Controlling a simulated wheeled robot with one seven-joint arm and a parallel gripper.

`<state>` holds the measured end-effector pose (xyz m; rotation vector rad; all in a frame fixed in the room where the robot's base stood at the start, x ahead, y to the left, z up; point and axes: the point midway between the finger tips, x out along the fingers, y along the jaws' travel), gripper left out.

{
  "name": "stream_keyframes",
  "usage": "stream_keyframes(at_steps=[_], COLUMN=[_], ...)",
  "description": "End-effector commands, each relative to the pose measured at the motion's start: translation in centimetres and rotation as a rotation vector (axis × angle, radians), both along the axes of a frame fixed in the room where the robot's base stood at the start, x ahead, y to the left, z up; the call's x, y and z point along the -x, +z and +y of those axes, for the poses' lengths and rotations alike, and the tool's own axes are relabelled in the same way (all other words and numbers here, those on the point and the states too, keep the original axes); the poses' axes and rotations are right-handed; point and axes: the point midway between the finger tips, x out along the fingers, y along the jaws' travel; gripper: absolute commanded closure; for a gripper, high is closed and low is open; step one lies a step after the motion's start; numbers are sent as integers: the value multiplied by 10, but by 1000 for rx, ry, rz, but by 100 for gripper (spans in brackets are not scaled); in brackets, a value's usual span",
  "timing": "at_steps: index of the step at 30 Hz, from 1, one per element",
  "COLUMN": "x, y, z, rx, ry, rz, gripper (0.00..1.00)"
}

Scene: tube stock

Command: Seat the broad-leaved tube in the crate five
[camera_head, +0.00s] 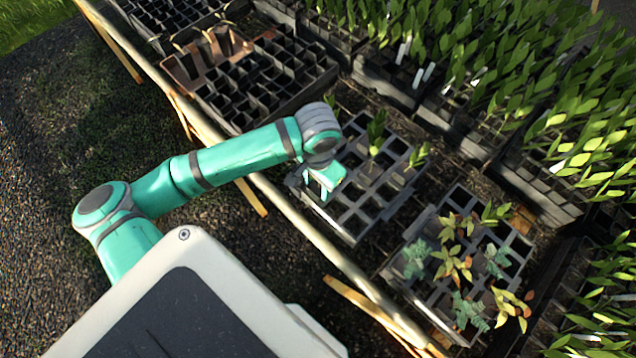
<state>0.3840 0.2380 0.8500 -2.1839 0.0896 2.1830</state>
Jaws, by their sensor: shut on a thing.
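My gripper (325,183) points down over the left side of a grey crate with square cells (352,232). It is shut, and what it holds is hidden by the fingers and wrist. A taller green broad-leaved plant (376,132) stands in the back part of this crate, right of my gripper. A smaller green plant (418,157) stands by its right edge. Many of its cells look empty. A second grey crate (518,243) to the right holds several seedlings, some bluish, some yellow-red, and one green (494,213). I cannot read any crate numbers.
An empty black cell tray (290,70) and a brown pot holder (190,75) lie at the back left. Dense rows of green seedlings (480,50) fill the back right. A wooden rail (310,232) runs along the bench's front edge.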

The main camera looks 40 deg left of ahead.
Motion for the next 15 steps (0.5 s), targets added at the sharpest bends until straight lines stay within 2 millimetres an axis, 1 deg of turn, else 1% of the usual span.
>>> stream_keyframes(at_steps=[3,4,5,6,7,15], x=[0,0,0,0,0,0], y=[-2,-2,-2,-2,-2,-2], z=[0,0,0,0,0,1], rx=[1,1,1,0,0,-1], ry=[0,0,0,0,0,1], rz=[0,0,0,0,0,1], gripper=[100,59,52,43,40,40])
